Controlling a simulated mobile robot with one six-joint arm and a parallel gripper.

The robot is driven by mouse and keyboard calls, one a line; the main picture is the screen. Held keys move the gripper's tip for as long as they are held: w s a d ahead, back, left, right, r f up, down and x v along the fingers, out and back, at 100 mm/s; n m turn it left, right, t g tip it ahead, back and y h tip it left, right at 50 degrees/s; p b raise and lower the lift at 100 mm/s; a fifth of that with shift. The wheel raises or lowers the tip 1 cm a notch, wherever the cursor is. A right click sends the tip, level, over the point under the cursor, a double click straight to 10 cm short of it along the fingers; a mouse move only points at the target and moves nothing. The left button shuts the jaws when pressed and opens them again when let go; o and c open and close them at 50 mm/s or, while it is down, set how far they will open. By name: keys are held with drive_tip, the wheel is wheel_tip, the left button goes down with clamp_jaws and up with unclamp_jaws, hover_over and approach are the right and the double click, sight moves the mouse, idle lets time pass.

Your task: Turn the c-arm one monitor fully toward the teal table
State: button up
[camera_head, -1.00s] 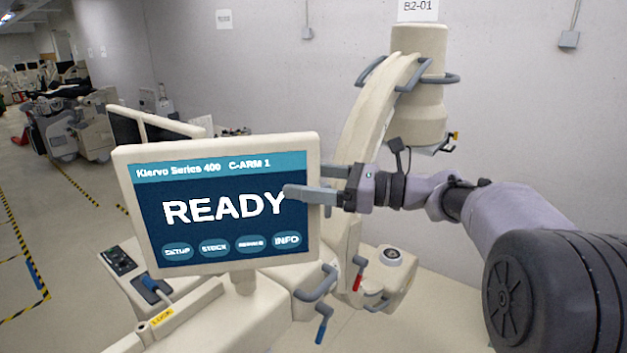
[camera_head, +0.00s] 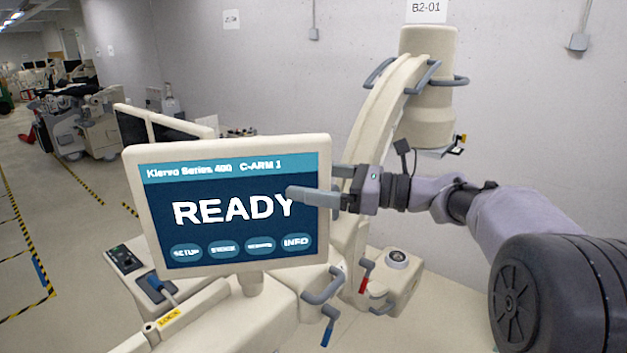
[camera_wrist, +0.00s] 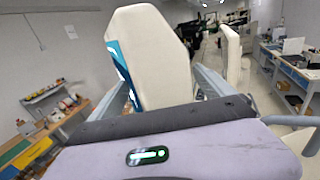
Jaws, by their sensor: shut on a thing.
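The C-arm 1 monitor (camera_head: 232,228) has a cream frame and a dark blue screen reading "READY" and "C-ARM 1". It faces my head camera on a short post above the cart. My gripper (camera_head: 318,192) is shut on the monitor's right side edge. One grey finger lies across the front of the screen; the other is mostly hidden behind the frame. In the wrist view the monitor (camera_wrist: 150,52) is edge-on between the fingers of my gripper (camera_wrist: 168,88), with a strip of teal screen on its left. I cannot make out a teal table for sure.
A second monitor (camera_head: 160,128) stands behind the first, to the left. The C-arm's curved arch (camera_head: 378,110) and the cart's handle (camera_head: 322,288) are close to my arm. Benches (camera_wrist: 285,68) show at the right in the wrist view. Open floor lies at the left.

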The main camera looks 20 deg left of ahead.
drive_tip(key=shift+w+f, duration=0.1)
drive_tip(key=shift+f, duration=0.05)
drive_tip(key=shift+d, duration=0.2)
drive_tip(key=d+b, duration=0.4)
drive_tip(key=d, duration=1.3)
drive_tip(key=shift+s, duration=0.35)
